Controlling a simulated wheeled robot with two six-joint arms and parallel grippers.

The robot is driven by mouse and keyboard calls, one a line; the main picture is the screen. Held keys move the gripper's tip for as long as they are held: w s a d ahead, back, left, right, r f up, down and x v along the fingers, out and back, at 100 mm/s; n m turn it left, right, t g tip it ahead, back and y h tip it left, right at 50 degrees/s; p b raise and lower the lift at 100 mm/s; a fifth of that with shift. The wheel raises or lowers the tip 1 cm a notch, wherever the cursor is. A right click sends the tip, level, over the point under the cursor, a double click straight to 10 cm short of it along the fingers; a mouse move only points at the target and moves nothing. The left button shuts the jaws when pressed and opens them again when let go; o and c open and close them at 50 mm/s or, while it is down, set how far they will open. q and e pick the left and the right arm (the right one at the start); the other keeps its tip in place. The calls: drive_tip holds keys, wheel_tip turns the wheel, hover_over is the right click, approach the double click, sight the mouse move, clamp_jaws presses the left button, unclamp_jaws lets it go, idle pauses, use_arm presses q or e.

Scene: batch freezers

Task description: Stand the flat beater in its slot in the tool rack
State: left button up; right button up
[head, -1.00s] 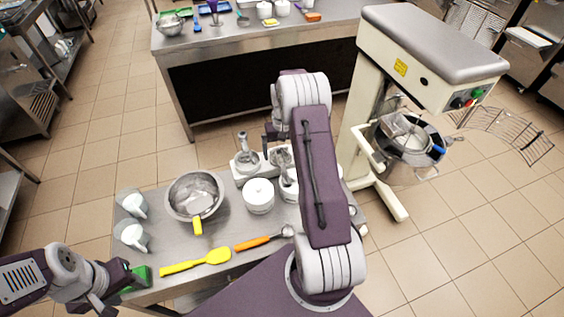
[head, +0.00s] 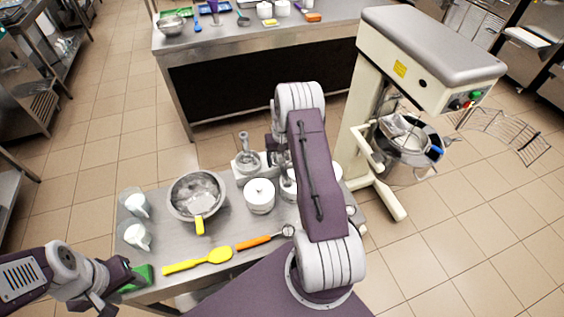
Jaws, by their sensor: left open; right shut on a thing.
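The white tool rack (head: 240,168) stands at the back of the near steel table, with one grey metal tool (head: 244,148) upright in its left part. My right gripper (head: 276,146) is over the rack's right part, mostly hidden behind my own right arm. It is shut on the flat beater (head: 282,159), a grey metal piece of which only a sliver shows. Whether the beater touches the rack or sits in a slot cannot be seen. My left gripper (head: 112,291) is open and empty at the table's front left corner, beside a green object (head: 141,278).
A steel bowl (head: 182,197) with a yellow-handled tool, a lidded white pot (head: 259,196), two clear jugs (head: 137,236), a yellow spatula (head: 200,261) and an orange-handled tool (head: 262,241) are on the table. A large mixer (head: 425,60) stands right.

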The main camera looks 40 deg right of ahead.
sight(282, 161)
drive_tip(key=shift+r, duration=0.6)
wheel_tip(282, 161, up, 3)
drive_tip(key=shift+f+b, duration=0.1)
drive_tip(key=shift+b, duration=0.6)
drive_tip(key=s+d+r+b, duration=0.1)
drive_tip(key=s+r+b, duration=0.1)
drive_tip(key=s+r, duration=0.5)
drive_tip(key=s, duration=0.4)
drive_tip(key=shift+s+d, duration=0.25)
drive_tip(key=shift+s, duration=0.05)
drive_tip(key=w+a+f+n, duration=0.1)
drive_tip(key=a+f+n, duration=0.1)
drive_tip(key=a, duration=0.9)
drive_tip(key=w+a+f+n, duration=0.1)
drive_tip(key=a+n, duration=0.2)
drive_tip(key=a, duration=0.7)
drive_tip(key=shift+a+f, duration=0.35)
